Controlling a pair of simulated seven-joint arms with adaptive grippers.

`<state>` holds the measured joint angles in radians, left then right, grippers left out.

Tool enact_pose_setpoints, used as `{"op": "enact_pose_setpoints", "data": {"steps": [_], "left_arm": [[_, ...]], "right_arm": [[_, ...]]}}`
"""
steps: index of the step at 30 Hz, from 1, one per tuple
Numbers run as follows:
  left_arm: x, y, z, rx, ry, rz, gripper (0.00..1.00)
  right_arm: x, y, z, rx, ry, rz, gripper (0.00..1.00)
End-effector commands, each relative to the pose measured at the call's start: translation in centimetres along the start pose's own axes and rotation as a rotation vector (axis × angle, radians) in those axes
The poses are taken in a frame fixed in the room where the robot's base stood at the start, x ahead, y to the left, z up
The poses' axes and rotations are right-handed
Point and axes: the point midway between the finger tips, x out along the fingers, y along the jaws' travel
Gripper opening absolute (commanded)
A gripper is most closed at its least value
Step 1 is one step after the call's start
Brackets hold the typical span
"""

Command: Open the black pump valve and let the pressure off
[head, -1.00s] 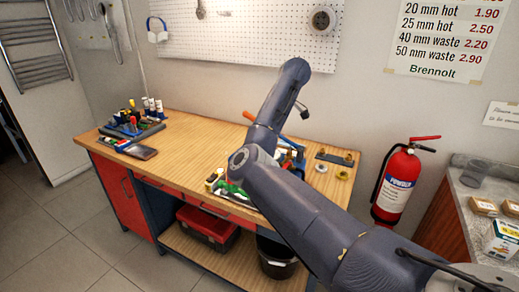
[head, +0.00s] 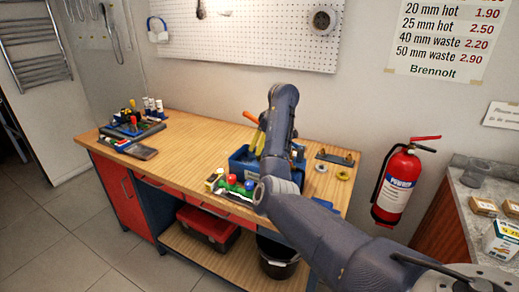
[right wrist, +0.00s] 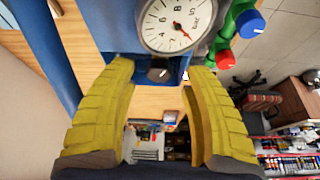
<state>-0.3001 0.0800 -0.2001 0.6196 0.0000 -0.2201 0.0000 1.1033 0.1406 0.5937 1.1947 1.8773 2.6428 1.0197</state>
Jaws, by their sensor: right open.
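The blue test pump (head: 240,166) stands at the right part of the workbench, partly hidden by my right arm. Its orange-tipped lever (head: 250,117) sticks up behind. In the right wrist view its round white gauge (right wrist: 180,22) shows a red needle pointing to the lower right. Below the gauge is a small dark valve knob (right wrist: 159,74). My right gripper (right wrist: 162,76) has yellow fingers, open, one on each side of this knob; contact does not show. In the head view the gripper (head: 257,142) is at the pump, partly covered by my arm. My left gripper is not in view.
The bench middle (head: 195,143) is clear.

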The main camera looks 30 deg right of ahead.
Motion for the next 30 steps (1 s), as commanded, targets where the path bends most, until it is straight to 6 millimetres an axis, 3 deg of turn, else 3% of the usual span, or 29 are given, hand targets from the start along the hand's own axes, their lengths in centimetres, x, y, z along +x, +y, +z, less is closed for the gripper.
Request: {"op": "enact_pose_setpoints", "data": {"steps": [9, 20, 30], "left_arm": [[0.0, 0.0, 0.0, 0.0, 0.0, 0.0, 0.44], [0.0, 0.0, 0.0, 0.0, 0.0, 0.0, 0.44], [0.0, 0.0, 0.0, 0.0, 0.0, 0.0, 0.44]], "right_arm": [[1.3, 0.1, 0.0, 0.001, 0.001, 0.002, 0.5], [1.4, 0.1, 0.0, 0.001, 0.002, 0.002, 0.5], [1.4, 0.1, 0.0, 0.001, 0.002, 0.003, 0.1]]}}
